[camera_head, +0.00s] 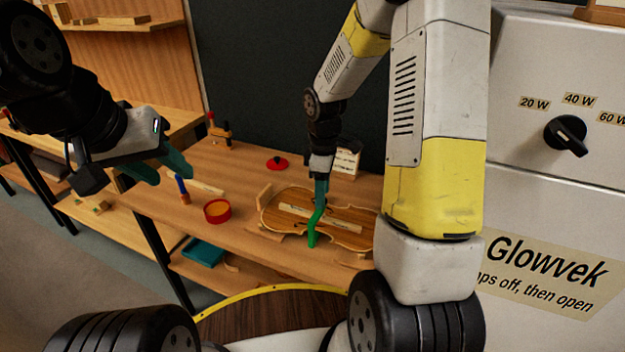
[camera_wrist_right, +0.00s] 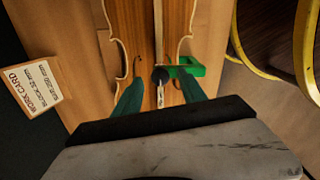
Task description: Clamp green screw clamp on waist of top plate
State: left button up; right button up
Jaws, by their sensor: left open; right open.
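The violin-shaped top plate (camera_head: 350,228) lies flat on the bench, with a pale strip along its middle; it also shows in the right wrist view (camera_wrist_right: 124,20). The green screw clamp (camera_head: 312,238) sits at the plate's near edge, at the waist. In the right wrist view the clamp (camera_wrist_right: 192,67) reaches over that edge, its dark round screw end above the plate. I cannot tell whether it presses on the wood. My right gripper (camera_wrist_right: 160,90) is open, its teal fingers either side of the screw. My left gripper (camera_head: 163,170) is open and empty, left of the plate.
A red round tin (camera_head: 217,211), a blue-topped tool (camera_head: 182,190) and a red-knobbed item (camera_head: 277,163) stand left of the plate. A work card (camera_wrist_right: 35,84) stands behind it. The large grey Glowvek cabinet (camera_head: 545,170) is at the right.

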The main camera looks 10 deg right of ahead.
jog(key=shift+f, duration=0.6)
jog(key=shift+c, duration=0.2)
grip_shut()
jog(key=shift+m, duration=0.3)
